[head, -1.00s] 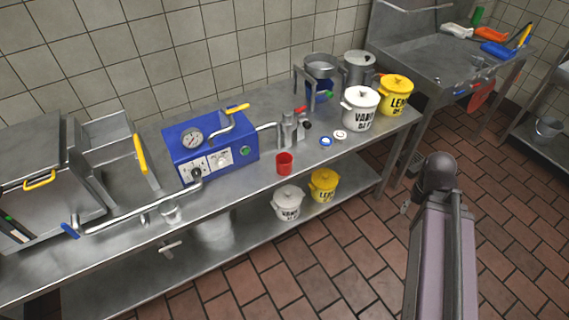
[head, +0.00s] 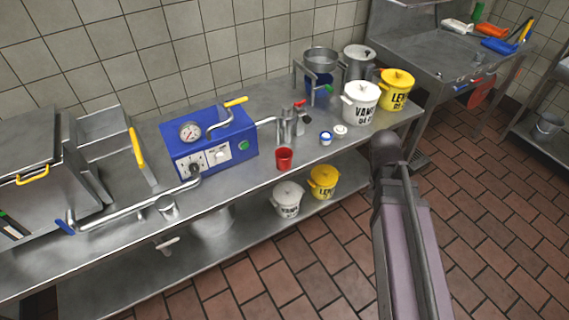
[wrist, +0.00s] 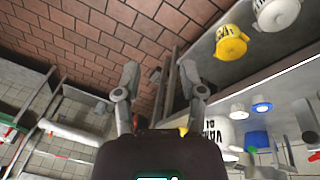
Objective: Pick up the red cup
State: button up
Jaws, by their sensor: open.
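The red cup (head: 284,159) stands upright near the front edge of the steel table (head: 240,178), in front of the metal spouts, in the head view. My gripper (wrist: 158,82) shows in the wrist view with its two fingers spread apart and nothing between them. The wrist view is upside down, and I cannot make out the red cup for certain there. In the head view my arm is over the floor to the right of the cup, and the gripper itself is not visible.
A blue machine (head: 210,142) stands left of the cup. A white pot (head: 360,104) and a yellow pot (head: 396,90) stand to its right. Smaller pots sit on the lower shelf (head: 250,240).

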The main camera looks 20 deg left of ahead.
jog(key=w+a+f+m+t+h+b, duration=0.1)
jog(key=w+a+t+b, duration=0.1)
jog(key=a, duration=0.7)
jog(key=w+a+f+m+t+b, duration=0.1)
jog(key=w+a+b, duration=0.1)
jog(key=a, duration=0.7)
jog(key=m+t+b, duration=0.1)
jog(key=t+b, duration=0.1)
jog(key=t, duration=0.2)
send_near(287, 160)
jog(key=s+r, duration=0.1)
jog(key=r, duration=0.1)
jog(key=shift+s, duration=0.15)
jog(key=shift+f, duration=0.15)
jog(key=b+x, duration=0.5)
jog(key=x, duration=0.2)
jog(key=shift+a+f+b, duration=0.1)
jog(key=shift+b, duration=0.25)
jog(key=shift+w+f+b, duration=0.35)
jog(key=shift+w+f, duration=0.05)
jog(key=shift+w, duration=0.15)
